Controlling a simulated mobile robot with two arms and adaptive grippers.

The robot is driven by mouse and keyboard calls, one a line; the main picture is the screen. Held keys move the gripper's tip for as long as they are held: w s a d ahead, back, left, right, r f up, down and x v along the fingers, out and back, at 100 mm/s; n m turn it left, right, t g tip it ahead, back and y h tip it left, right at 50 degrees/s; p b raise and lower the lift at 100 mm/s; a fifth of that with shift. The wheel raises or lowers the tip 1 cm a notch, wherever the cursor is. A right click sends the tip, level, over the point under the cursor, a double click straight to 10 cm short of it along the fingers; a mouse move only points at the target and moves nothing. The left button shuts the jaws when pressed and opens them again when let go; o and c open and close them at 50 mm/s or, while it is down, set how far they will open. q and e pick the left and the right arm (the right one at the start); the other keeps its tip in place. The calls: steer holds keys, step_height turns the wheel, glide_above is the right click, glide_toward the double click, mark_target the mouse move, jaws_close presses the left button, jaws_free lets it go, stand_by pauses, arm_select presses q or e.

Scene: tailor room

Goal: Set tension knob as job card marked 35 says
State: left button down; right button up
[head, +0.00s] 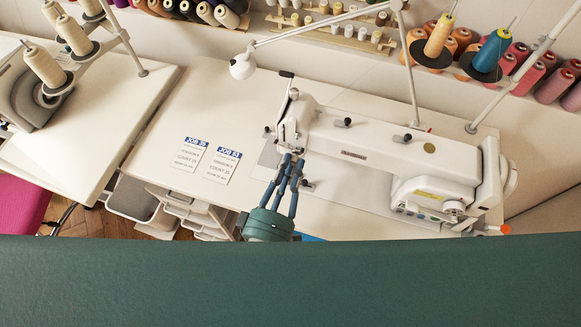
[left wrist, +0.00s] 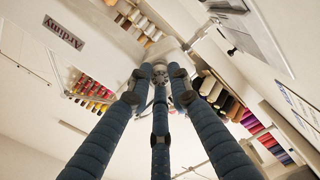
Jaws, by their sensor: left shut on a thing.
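The white sewing machine (head: 365,150) stands on the table. My left gripper (head: 291,160) is at the front of its left-hand head end. The fingers are shut on a small part there, which I take to be the tension knob; they mostly hide it and its setting. In the left wrist view the fingers of my left gripper (left wrist: 159,78) close in around a small round grey part, the tension knob (left wrist: 160,68). The card marked JOB 35 (head: 190,155) lies left of the machine, its smaller lines too blurred to read surely. My right gripper is not in view.
A second card, JOB 63 (head: 222,165), lies right of the first. A lamp (head: 243,66) reaches over the table (head: 165,125) from behind. Thread cones (head: 487,52) stand at the back right. Drawers (head: 190,210) are below the table's front edge.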

arm_select(q)
steer(key=shift+s+d+f+n, duration=0.1)
steer(key=shift+f+n, duration=0.15)
steer(key=shift+n, duration=0.55)
steer(key=c, duration=1.6)
jaws_free()
steer(key=shift+r, duration=0.15)
steer(key=v, duration=1.2)
steer(key=shift+r, duration=0.1)
